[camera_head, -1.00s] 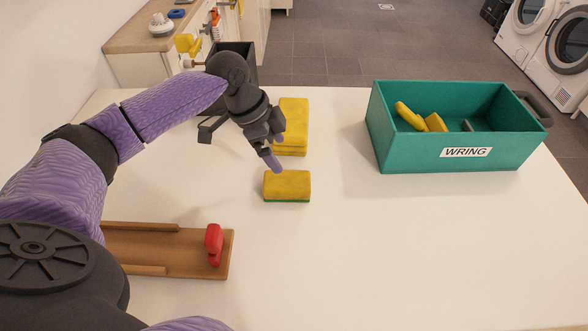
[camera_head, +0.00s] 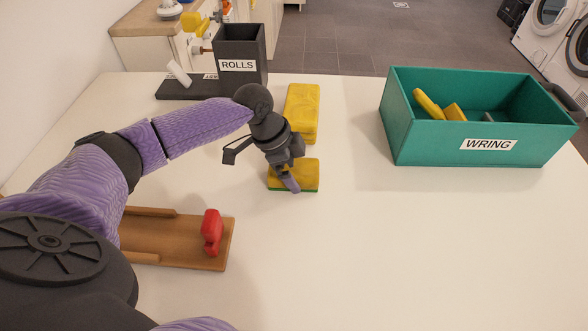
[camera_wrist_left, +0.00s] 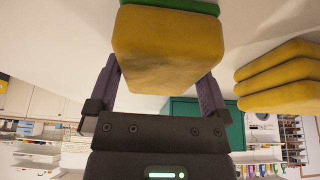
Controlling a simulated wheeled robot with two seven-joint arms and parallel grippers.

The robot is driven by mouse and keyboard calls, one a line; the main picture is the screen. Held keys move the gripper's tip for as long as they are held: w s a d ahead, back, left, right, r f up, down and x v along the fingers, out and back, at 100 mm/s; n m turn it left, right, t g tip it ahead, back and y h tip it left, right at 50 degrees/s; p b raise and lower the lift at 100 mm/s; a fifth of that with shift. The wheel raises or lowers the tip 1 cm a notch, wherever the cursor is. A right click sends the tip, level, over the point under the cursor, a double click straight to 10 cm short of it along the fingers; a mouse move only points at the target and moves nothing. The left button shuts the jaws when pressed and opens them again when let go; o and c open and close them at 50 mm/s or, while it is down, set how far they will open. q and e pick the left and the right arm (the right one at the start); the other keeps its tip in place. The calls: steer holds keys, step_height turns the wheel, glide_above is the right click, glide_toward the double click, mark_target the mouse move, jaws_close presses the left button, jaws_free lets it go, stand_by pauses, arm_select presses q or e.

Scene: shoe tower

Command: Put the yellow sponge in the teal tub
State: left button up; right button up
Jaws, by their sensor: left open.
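A yellow sponge (camera_head: 308,174) with a green underside lies on the white table in the head view. In the left wrist view the sponge (camera_wrist_left: 168,45) sits between my two fingers. My left gripper (camera_head: 289,183) is open around it, with one finger seen in front of its near side. The gripper hides part of the sponge. The teal tub (camera_head: 415,144), labelled WRING, stands to the right with yellow items and a grey one inside. My right gripper is not in view.
A stack of yellow sponges (camera_head: 303,108) stands just behind. A black ROLLS bin (camera_head: 239,45) stands at the back left. A wooden tray (camera_head: 180,240) with a red clip-like object (camera_head: 211,233) lies at front left. The table between sponge and tub is clear.

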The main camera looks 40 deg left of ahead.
arm_select(q)
steer(key=shift+f, duration=0.2)
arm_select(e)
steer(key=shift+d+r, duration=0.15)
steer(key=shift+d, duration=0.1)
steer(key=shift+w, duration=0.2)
arm_select(q)
steer(key=c, duration=1)
steer(key=shift+r, duration=0.25)
steer(key=shift+c, duration=0.2)
step_height(320, 180, up, 10)
steer(key=p, duration=0.4)
steer(key=shift+p, duration=0.3)
steer(key=s+d+r+n+t+y, duration=0.2)
steer(key=s+d+r+n, duration=0.3)
steer(key=s+d+n, duration=0.3)
steer(key=d+n+y, duration=0.1)
steer(key=d+n, duration=0.1)
steer(key=n, duration=0.1)
steer(key=shift+d+n+y, duration=0.3)
steer(key=shift+d+y, duration=0.1)
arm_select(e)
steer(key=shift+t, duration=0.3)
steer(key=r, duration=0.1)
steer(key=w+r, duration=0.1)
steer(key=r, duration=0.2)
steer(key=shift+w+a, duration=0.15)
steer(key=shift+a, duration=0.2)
